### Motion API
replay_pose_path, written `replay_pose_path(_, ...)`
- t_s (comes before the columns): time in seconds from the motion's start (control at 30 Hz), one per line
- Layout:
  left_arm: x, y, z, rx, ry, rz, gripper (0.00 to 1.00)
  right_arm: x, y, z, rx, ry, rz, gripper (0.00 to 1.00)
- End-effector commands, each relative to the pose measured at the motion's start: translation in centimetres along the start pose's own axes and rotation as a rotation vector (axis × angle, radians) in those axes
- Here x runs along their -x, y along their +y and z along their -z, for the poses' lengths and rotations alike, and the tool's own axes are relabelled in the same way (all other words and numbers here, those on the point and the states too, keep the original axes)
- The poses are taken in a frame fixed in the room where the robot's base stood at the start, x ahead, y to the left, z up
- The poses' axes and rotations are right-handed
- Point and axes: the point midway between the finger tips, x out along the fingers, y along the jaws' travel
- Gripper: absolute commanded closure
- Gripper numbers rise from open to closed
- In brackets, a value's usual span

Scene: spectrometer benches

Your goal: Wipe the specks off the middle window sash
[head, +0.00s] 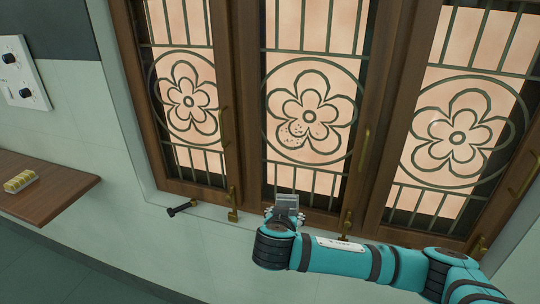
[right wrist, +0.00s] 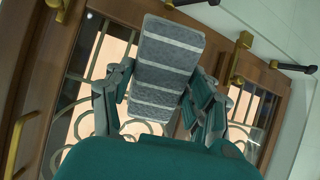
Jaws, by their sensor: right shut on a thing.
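The middle window sash (head: 250,60) has a dark wooden frame and a flower grille over a pale pane. A cluster of small dark specks (head: 293,132) shows on the pane at the flower's lower left petals. My right gripper (head: 285,213) is in front of the bottom of this sash, below the specks. It is shut on a grey block with light stripes (head: 287,202). The right wrist view shows the striped block (right wrist: 168,65) between the fingers, with the window behind it. I cannot tell whether the block touches the frame. My left gripper is in neither view.
Similar sashes stand at the left (head: 188,100) and right (head: 458,130). Brass handles (head: 364,150) and latches (head: 233,205) stick out from the frames. A black stay (head: 182,208) juts out at lower left. A wooden shelf (head: 60,195) holds a yellowish block (head: 20,181).

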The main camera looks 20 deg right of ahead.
Motion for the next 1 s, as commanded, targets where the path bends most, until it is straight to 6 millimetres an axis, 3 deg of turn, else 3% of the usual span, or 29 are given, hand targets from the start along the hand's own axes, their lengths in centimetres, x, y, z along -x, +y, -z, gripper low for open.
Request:
replay_pose_path(0.03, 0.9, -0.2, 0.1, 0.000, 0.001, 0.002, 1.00, 0.2, -1.0, 2.5, -0.013, 0.102, -0.028, 0.70)
replay_pose_path(0.13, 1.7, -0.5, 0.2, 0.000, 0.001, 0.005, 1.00, 0.8, -2.4, 7.2, -0.032, 0.303, -0.091, 0.70)
replay_pose_path(0.3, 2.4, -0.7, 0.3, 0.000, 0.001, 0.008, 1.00, 2.7, -4.0, 12.1, -0.036, 0.489, -0.143, 0.70)
replay_pose_path(0.57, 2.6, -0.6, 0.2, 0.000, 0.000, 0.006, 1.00, 3.2, -4.6, 14.2, -0.031, 0.552, -0.160, 0.70)
replay_pose_path(1.0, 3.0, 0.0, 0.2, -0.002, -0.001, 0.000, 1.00, -0.4, -3.8, 16.4, -0.031, 0.551, -0.160, 0.70)
